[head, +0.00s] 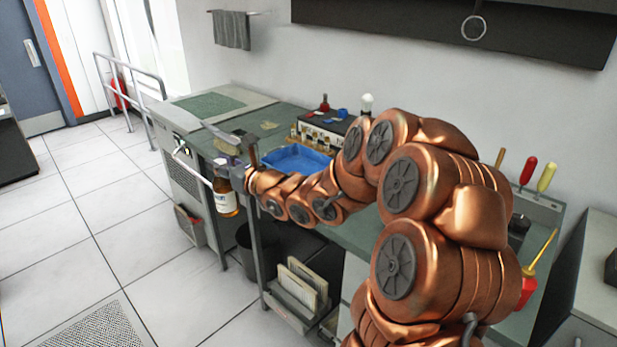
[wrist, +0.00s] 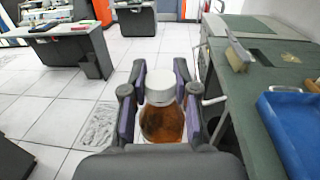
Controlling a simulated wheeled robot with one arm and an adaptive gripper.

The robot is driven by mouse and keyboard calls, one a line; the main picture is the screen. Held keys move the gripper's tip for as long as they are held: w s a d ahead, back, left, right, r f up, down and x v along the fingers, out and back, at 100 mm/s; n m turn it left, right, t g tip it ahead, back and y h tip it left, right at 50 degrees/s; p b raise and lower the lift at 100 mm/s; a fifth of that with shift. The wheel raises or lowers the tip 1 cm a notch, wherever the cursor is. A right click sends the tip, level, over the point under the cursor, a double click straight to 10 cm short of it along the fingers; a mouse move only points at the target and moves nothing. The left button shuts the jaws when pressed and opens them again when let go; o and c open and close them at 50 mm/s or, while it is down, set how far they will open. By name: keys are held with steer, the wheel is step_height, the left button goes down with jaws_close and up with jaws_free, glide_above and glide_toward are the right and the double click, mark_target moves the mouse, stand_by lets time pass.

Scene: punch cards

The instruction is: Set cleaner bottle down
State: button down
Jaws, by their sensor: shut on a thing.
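The cleaner bottle is amber with a white cap and a white label. In the head view the bottle (head: 226,197) hangs upright in front of the workbench's edge, over the floor side. My gripper (head: 222,168) is around its upper part; the arm hides some of the grip. In the wrist view the bottle (wrist: 162,115) stands between the purple-lined fingers of my gripper (wrist: 160,100), with its white cap toward the top. The gripper is shut on it. The green bench top (wrist: 255,85) lies to the right of the bottle in the wrist view.
A blue tray (head: 297,158) lies on the bench, with a brush (head: 222,137) to its left. A metal rail (head: 190,164) runs along the bench front. A box device (head: 325,133) stands behind the tray. A dark bin (head: 244,245) is below. Bare bench shows near the brush.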

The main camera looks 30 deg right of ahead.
steer(key=s+d+r+b, duration=0.1)
steer(key=s+d+b, duration=0.2)
steer(key=d, duration=0.6)
steer(key=s+d+r+m+h+b, duration=0.1)
steer(key=s+d+b, duration=0.2)
steer(key=d, duration=0.6)
steer(key=s+d+r+b, duration=0.2)
steer(key=s+d, duration=0.1)
steer(key=d, duration=0.6)
step_height(320, 180, down, 10)
steer(key=b, duration=0.1)
steer(key=shift+w, duration=0.15)
steer(key=shift+a, duration=0.1)
steer(key=c, duration=0.9)
jaws_free()
steer(key=shift+f, duration=0.1)
steer(key=v, duration=1.2)
steer(key=shift+a, duration=0.2)
